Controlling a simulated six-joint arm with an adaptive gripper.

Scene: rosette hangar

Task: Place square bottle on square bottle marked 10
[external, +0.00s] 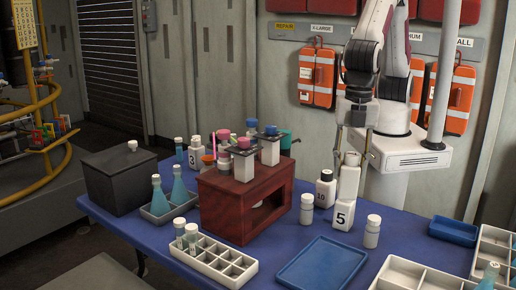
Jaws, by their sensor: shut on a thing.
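A white square bottle (348,182) with a pale cap stands upright between the fingertips of my gripper (352,154). My gripper points down and is shut on this bottle near its cap. A white block-like item marked 5 (342,217) is in front and hides the lower end of the held bottle. I cannot tell whether the held bottle touches the table or the item marked 5.
Small white round bottles stand at left (307,209) and right (372,231) of the item marked 5. A dark red wooden stand (223,212) holding bottles is to the left. A blue tray (321,263) lies in front, and a white divided tray (403,273) at front right.

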